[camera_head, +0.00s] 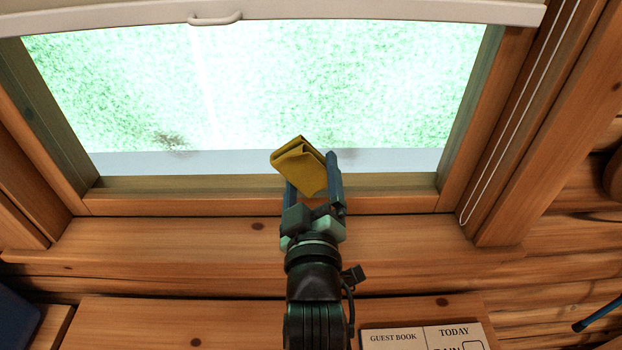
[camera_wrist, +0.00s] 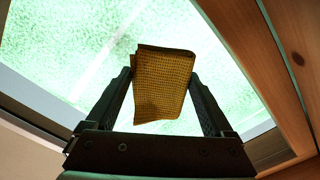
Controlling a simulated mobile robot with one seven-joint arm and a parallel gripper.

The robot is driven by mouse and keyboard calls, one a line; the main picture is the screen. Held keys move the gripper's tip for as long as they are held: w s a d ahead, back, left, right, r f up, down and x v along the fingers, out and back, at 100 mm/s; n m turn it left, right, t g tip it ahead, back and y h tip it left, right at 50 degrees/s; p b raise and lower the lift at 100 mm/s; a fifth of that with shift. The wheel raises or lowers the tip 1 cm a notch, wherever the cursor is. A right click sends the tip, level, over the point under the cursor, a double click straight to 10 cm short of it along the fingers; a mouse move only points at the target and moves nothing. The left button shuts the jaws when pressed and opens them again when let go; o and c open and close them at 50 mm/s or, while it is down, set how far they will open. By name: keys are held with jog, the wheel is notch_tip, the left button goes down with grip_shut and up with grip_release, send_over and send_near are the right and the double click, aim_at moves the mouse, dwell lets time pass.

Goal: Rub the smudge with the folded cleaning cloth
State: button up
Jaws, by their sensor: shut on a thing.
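The folded cleaning cloth (camera_head: 303,165) is yellow and is held between the two fingers of my gripper (camera_head: 312,172). In the wrist view the cloth (camera_wrist: 163,85) stands out past the fingertips of my gripper (camera_wrist: 162,88), one finger on each side. The gripper is shut on it, in front of the lower part of the window pane (camera_head: 330,80). I cannot tell whether the cloth touches the glass. A brownish smudge (camera_head: 172,141) shows at the lower left of the pane, left of the cloth and apart from it.
A wooden window frame (camera_head: 260,203) surrounds the pane, with a wide sill (camera_head: 160,240) below. A pale blind (camera_head: 370,10) with a handle hangs at the top. A cord (camera_head: 520,110) runs down the right side. A guest book board (camera_head: 425,338) lies at the bottom.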

jog(key=shift+w, duration=1.05)
dwell(0.4)
jog(key=shift+d, duration=0.1)
